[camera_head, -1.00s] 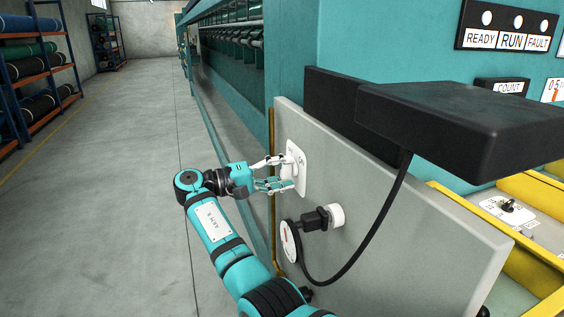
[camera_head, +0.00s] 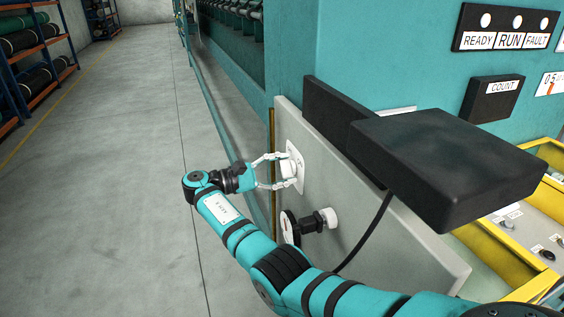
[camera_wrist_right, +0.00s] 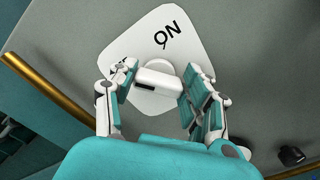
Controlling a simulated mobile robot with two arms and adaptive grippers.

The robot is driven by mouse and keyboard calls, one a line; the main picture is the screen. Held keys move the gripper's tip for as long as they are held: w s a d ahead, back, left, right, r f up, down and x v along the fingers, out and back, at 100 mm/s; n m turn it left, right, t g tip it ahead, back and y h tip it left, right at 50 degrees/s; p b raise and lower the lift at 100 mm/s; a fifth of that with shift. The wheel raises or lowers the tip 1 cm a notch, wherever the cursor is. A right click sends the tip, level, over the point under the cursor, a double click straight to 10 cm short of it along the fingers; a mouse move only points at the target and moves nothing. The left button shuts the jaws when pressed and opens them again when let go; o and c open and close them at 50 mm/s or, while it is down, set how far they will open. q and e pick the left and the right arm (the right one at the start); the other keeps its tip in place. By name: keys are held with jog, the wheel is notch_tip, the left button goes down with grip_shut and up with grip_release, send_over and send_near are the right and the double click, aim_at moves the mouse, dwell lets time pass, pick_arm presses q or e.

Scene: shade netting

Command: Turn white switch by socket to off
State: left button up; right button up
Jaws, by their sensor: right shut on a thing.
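The white switch (camera_head: 288,168) is a knob on a white plate on a grey panel. In the right wrist view the knob (camera_wrist_right: 158,84) has a small dark mark at its left end, and the plate (camera_wrist_right: 189,42) reads "ON" beyond it. My right gripper (camera_head: 277,171) is at the switch, its fingers shut on the knob from both sides; it also fills the right wrist view (camera_wrist_right: 162,76). The other lettering on the plate is mostly hidden by a finger. The white socket (camera_head: 329,217) with a black plug (camera_head: 311,222) is below the switch. My left gripper is not in view.
A black box (camera_head: 440,160) juts out from the panel at the right, with a cable (camera_head: 368,232) hanging below it. A yellow-framed control tray (camera_head: 500,250) is at the lower right. The floor (camera_head: 110,190) on the left is clear.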

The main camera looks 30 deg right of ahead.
aim_at(296, 132)
jog(key=shift+n+p, duration=0.35)
jog(key=shift+n, duration=0.15)
jog(key=o, duration=1.2)
jog(key=shift+c, duration=0.2)
jog(key=shift+r, duration=0.2)
notch_tip(296, 132, up, 10)
jog(key=shift+f, duration=0.15)
jog(key=shift+d+f, duration=0.1)
